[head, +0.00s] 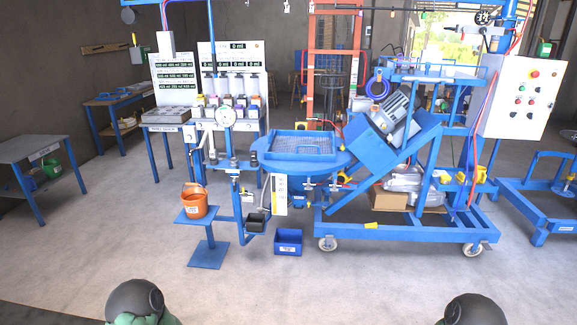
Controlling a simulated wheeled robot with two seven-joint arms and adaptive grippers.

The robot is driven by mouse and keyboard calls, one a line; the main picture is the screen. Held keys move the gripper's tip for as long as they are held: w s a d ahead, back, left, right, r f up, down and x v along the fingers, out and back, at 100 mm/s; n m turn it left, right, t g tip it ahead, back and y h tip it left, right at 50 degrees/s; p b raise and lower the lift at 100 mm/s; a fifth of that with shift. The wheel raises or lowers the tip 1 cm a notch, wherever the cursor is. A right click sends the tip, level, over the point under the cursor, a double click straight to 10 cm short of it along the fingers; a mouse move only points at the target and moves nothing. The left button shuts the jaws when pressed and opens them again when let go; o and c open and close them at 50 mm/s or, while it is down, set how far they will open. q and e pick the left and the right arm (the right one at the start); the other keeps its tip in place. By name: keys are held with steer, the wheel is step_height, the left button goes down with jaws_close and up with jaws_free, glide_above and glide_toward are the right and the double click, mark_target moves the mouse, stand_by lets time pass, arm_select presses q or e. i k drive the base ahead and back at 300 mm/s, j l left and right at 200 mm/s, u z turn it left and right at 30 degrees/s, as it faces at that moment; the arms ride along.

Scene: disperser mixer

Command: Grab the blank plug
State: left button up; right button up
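I cannot make out the blank plug with certainty in the head view; any such part is too small to tell at this distance. The blue disperser mixer (375,232) stands on a wheeled frame in the middle right, with a round vessel and a grid (300,143) on top. Piping with small fittings and a round gauge (225,116) stands at its left. Only rounded dark parts of my own two arms show at the bottom edge. Neither gripper is in view.
An orange bucket (194,203) stands on a blue stand (208,252). A control cabinet (517,97) is at right, a workbench (32,150) at left. The near floor is clear.

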mark_target(254, 153)
steer(key=i+u, duration=0.2)
steer(key=i, duration=0.3)
steer(key=i+l+u, duration=0.25)
steer(key=i, duration=0.25)
steer(key=i+u, duration=0.2)
steer(key=u, duration=0.15)
steer(key=i+u, duration=0.2)
steer(key=u, duration=0.2)
